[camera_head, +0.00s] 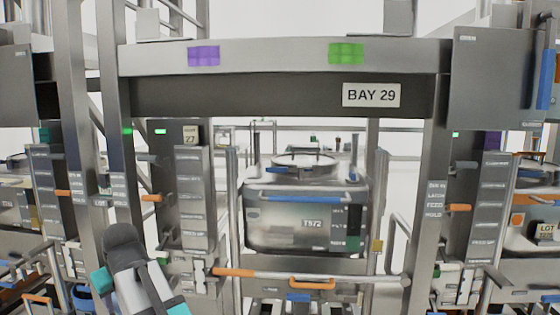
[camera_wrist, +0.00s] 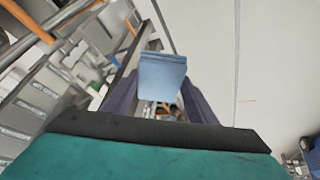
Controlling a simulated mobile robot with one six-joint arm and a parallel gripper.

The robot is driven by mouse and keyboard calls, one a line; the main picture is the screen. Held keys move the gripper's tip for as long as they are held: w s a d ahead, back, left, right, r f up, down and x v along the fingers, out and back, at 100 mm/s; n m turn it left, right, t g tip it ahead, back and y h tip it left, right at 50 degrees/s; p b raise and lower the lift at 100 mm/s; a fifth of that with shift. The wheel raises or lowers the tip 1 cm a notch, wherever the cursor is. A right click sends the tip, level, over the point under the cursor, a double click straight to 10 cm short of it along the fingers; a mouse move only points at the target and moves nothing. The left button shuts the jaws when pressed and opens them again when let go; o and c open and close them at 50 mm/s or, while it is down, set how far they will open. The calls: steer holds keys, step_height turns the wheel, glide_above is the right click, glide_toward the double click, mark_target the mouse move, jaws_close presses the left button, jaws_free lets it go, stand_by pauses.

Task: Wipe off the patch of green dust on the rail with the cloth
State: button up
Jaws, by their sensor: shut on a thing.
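The green dust patch (camera_head: 346,53) is on the front face of the overhead rail (camera_head: 270,58), right of the middle and above the BAY 29 sign. A purple patch (camera_head: 203,56) is on the same rail further left. In the wrist view my gripper (camera_wrist: 160,98) is shut on a folded light blue cloth (camera_wrist: 162,72), with a dark finger on each side of it. The cloth is apart from the rail's patches, neither of which shows in the wrist view. In the head view my arm shows at the lower left, well below the rail; the cloth cannot be made out there.
Uprights (camera_head: 435,190) stand below the rail on both sides. A bin marked T572 (camera_head: 305,220) stands in the bay behind a bar with orange grips (camera_head: 312,282). Panels with levers (camera_head: 195,200) flank the bay. The space before the rail looks clear.

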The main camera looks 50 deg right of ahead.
steer(key=s+d+r+n+t+h+p, duration=0.1)
steer(key=d+r+n+t+h+p, duration=0.45)
steer(key=d+r, duration=2.9)
steer(key=s+d+r+m+t+h+p, duration=0.2)
steer(key=s+d+r+h, duration=0.1)
steer(key=s+d+r, duration=0.8)
steer(key=s+d+r+m+t+h+p, duration=0.2)
steer(key=s+d+r, duration=1)
steer(key=r, duration=0.7)
steer(key=shift+s+m+t+h+p, duration=0.35)
steer(key=shift+s+t+h+p, duration=0.4)
steer(key=shift+s+h+p, duration=0.15)
steer(key=shift+d+r, duration=0.1)
steer(key=shift+d, duration=0.1)
steer(key=shift+w+d+p, duration=0.25)
steer(key=shift+w+d, duration=0.6)
steer(key=shift+d, duration=0.3)
steer(key=shift+w+d+p, duration=0.25)
steer(key=shift+w+d, duration=0.6)
steer(key=shift+d, duration=0.3)
steer(key=shift+w+d+b, duration=0.6)
steer(key=shift+d+b, duration=0.3)
steer(key=shift+b, duration=0.15)
